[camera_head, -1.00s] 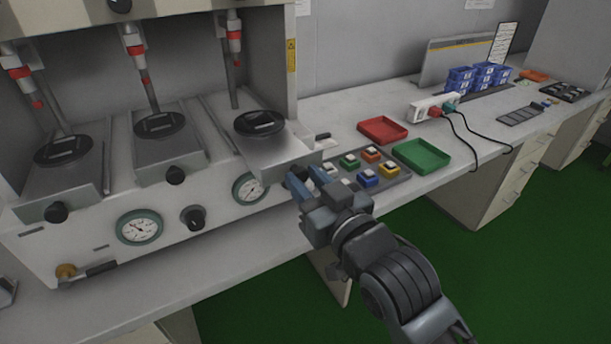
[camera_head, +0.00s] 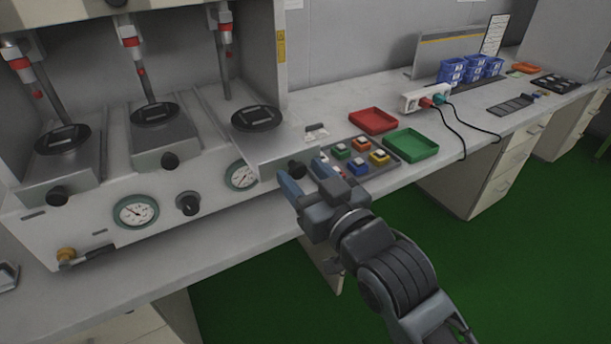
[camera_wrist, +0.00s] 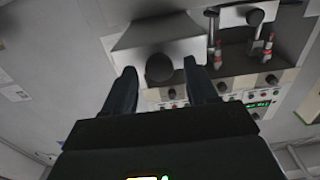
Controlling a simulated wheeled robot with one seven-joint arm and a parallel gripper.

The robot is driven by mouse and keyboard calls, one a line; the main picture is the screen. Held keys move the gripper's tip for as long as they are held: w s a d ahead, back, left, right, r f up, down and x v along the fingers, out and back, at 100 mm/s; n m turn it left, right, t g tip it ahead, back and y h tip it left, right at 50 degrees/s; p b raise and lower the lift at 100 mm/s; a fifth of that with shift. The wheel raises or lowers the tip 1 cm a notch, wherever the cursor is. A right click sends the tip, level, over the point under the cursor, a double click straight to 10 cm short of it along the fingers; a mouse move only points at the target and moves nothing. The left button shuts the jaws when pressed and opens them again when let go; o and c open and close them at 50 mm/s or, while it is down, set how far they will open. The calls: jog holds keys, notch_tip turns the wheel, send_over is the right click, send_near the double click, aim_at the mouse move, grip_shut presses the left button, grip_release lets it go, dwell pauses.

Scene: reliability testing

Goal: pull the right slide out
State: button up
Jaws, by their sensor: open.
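The right slide (camera_head: 283,144) is a grey metal tray with a black round disc (camera_head: 256,119) on it, on the right of the test machine. It sticks out past the machine's front, farther than the middle slide (camera_head: 165,145) and the left slide (camera_head: 62,177). Its dark round knob (camera_head: 297,168) is on the front face. My gripper (camera_head: 303,182) is open at that knob. In the wrist view the knob (camera_wrist: 160,68) shows between and just beyond the fingers of my gripper (camera_wrist: 158,88); contact cannot be told.
Pressure gauges (camera_head: 136,212) are on the machine's front. Right of the slide, a grey tray of coloured switches (camera_head: 360,155) lies close to my gripper. A red tray (camera_head: 373,121) and a green tray (camera_head: 411,145) lie beyond. The bench front edge runs below.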

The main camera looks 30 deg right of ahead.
jog(key=s+b, duration=0.1)
jog(key=s, duration=0.7)
jog(key=shift+w, duration=0.1)
dwell(0.4)
jog(key=s+f+g, duration=0.1)
jog(key=s+f, duration=0.2)
jog(key=s, duration=1.1)
jog(key=s+f+g, duration=0.2)
jog(key=s+f, duration=0.2)
jog(key=s, duration=1.1)
